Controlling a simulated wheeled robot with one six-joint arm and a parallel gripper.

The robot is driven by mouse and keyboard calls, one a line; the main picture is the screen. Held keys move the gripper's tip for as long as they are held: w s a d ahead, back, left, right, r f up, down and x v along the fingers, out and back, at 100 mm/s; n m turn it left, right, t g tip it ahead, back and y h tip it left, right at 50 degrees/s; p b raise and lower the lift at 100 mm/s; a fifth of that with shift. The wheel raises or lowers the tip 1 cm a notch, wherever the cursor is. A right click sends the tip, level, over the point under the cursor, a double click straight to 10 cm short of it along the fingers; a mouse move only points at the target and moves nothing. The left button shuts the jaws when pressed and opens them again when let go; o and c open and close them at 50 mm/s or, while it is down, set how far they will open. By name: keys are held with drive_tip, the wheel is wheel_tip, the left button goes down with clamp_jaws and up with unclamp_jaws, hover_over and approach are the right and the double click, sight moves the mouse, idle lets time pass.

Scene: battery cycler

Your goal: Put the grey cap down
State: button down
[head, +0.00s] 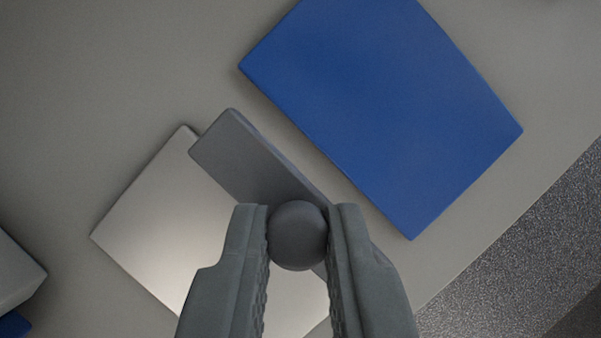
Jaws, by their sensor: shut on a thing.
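The grey cap (245,155) is a flat dark-grey bar with a round knob (298,236) on it. My gripper (298,225) is shut on the knob, one finger on each side. The cap lies in front of part of a pale silver block (160,230) in the view. I cannot tell whether the cap touches that block or hangs above it. The cap's lower right end is mostly hidden by the knob and fingers.
A large blue block (385,105) lies at the upper right. A pale block (12,275) with a blue part below it shows at the left edge. The grey surface (120,70) is bare at the upper left. Its edge runs along the lower right, with speckled floor (500,285) beyond.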

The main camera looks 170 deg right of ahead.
sight(297, 225)
drive_tip(key=shift+f, duration=2.6)
drive_tip(key=c, duration=1.4)
unclamp_jaws()
drive_tip(key=shift+f, duration=0.1)
drive_tip(key=v, duration=1.2)
drive_tip(key=shift+d, duration=0.1)
